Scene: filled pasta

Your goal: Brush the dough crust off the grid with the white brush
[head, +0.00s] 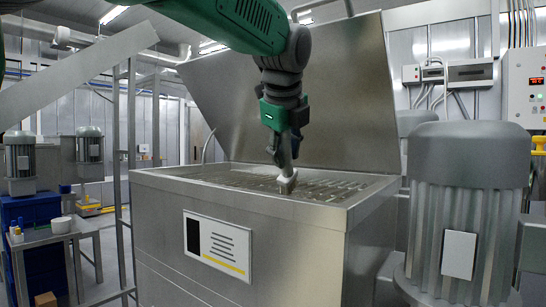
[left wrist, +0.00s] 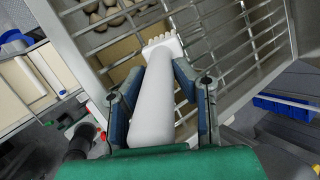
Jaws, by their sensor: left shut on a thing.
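My left gripper (head: 284,158) hangs over the open steel hopper (head: 240,240) and is shut on the white brush (head: 287,181), which points down toward the grid (head: 335,188). In the left wrist view the left gripper (left wrist: 158,85) has its two fingers on either side of the pale brush handle (left wrist: 152,100). The bristle end (left wrist: 162,45) lies over the metal bars of the grid (left wrist: 245,45); I cannot tell whether it touches them. Brownish lumps (left wrist: 112,12), perhaps dough crust, lie among the bars at the upper left. My right gripper is out of view.
The raised steel lid (head: 300,100) stands behind the hopper. A large grey motor (head: 465,190) is at the right, close to the hopper. A control box (head: 525,88) is on the back wall. A small table (head: 55,232) with a white tub stands at the left.

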